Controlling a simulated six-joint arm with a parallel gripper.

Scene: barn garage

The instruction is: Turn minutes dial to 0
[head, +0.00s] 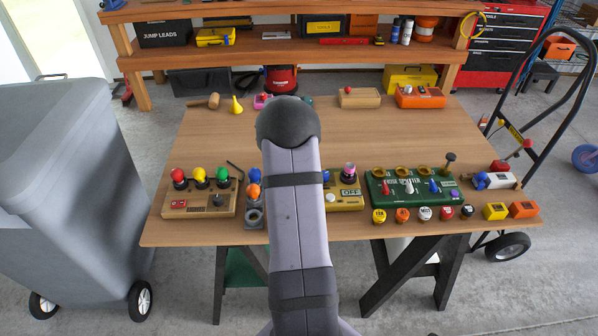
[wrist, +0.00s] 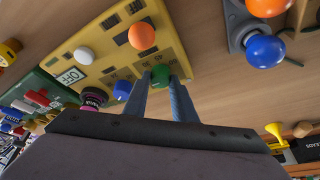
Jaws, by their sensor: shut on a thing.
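A yellow timer panel (wrist: 108,38) lies on the table, partly hidden behind my arm in the head view (head: 352,204). It carries an OFF display (wrist: 71,76), a white button (wrist: 84,55), an orange knob (wrist: 141,35), a blue knob (wrist: 122,90), a green knob (wrist: 161,75) and a pink-and-black dial (wrist: 94,98). My gripper (wrist: 162,80) has its two fingers on either side of the green knob and is shut on it. My arm hides the gripper in the head view.
Left of the panel, a small grey unit (wrist: 239,30) with orange and blue balls stands close by. A wooden box (head: 199,200) with coloured bulbs stands at left.

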